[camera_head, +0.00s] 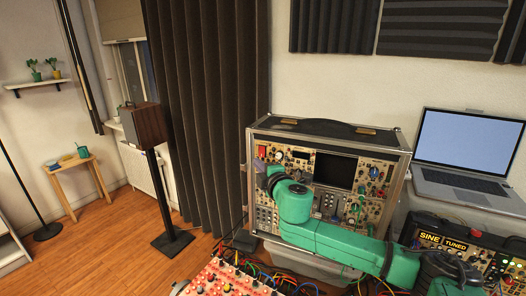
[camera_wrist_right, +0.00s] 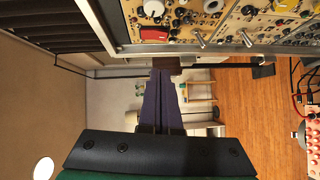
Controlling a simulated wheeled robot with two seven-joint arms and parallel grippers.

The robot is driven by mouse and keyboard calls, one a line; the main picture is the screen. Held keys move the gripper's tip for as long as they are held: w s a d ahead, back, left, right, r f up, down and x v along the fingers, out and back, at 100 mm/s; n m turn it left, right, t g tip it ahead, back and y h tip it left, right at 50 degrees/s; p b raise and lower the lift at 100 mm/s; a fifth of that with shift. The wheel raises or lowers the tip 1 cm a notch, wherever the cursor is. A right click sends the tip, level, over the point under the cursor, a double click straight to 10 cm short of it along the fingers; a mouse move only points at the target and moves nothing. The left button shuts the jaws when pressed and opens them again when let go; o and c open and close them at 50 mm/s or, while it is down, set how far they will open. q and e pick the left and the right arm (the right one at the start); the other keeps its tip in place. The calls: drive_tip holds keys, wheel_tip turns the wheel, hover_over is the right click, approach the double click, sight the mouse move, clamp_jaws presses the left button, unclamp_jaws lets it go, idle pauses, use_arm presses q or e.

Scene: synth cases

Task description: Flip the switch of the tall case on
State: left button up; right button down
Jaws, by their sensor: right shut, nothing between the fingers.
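The tall case (camera_head: 384,143) is a silver-edged box with a tan panel of knobs, jacks and a dark screen. A red switch (camera_head: 261,151) sits at the panel's upper left; it also shows in the right wrist view (camera_wrist_right: 154,33). I cannot tell which way it is set. My right gripper (camera_head: 262,170) is at the case's left edge, just below the red switch in the head view. In the right wrist view its purple fingers (camera_wrist_right: 163,72) are together and empty, near the case's metal frame. Contact is unclear. My green arm hides the lower panel. My left gripper is not in view.
A laptop (camera_head: 465,150) stands right of the case, above a black unit (camera_head: 455,240) labelled "SINE" and "TUNED". A red-and-white knob panel (camera_head: 228,280) with cables lies in front. A speaker on a stand (camera_head: 145,125) and dark curtain (camera_head: 215,110) are left.

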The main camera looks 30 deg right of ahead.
sight(262, 152)
drive_tip(key=w+d, duration=0.1)
drive_tip(key=w+d+p, duration=0.1)
drive_tip(key=w, duration=0.1)
drive_tip(key=shift+w+d+f, duration=0.25)
drive_tip(key=shift+d, duration=0.15)
drive_tip(key=shift+w+d+f, duration=0.1)
drive_tip(key=shift+d, duration=0.2)
drive_tip(key=shift+a, duration=0.1)
